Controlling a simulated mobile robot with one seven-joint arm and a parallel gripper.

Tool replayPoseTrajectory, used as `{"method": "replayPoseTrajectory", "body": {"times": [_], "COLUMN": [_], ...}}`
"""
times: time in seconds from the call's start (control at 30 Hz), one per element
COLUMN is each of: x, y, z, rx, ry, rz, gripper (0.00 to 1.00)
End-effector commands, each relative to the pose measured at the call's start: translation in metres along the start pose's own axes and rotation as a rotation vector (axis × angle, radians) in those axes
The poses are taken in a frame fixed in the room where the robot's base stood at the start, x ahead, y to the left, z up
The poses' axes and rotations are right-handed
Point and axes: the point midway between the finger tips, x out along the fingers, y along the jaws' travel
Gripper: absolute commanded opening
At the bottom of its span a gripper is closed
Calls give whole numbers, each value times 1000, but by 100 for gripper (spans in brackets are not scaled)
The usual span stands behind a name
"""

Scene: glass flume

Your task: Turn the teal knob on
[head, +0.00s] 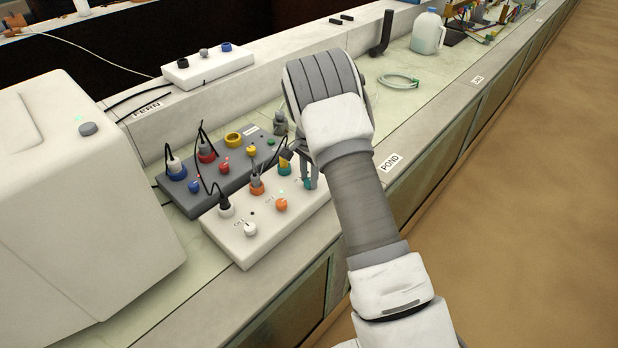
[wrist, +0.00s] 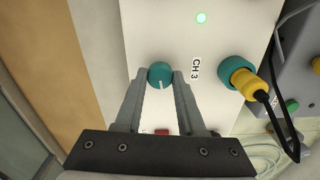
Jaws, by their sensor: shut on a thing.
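The teal knob (wrist: 160,75) sits on a white control box (head: 275,226), beside the label CH 3, in the wrist view. A white pointer line on it points toward the bottom of the wrist view. My gripper (wrist: 161,80) is shut on the knob, with one finger on each side. In the head view the knob (head: 309,184) shows partly between the fingers of my gripper (head: 308,178). A green light (wrist: 201,18) glows on the box near CH 3. A teal socket (wrist: 237,70) with a yellow plug stands beside the label.
An orange knob (head: 281,205) and a white knob (head: 250,229) share the white box. A grey box (head: 185,196) with several knobs and plugs stands behind it. Black cables loop above both boxes. A large white machine (head: 70,200) stands at left.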

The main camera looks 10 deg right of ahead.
Motion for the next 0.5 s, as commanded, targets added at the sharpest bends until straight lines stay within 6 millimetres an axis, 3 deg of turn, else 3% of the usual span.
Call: {"method": "replayPoseTrajectory", "body": {"times": [0.5], "x": [-1], "y": [0], "z": [-1], "rx": [177], "ry": [2], "rz": [-2], "gripper": [0]}}
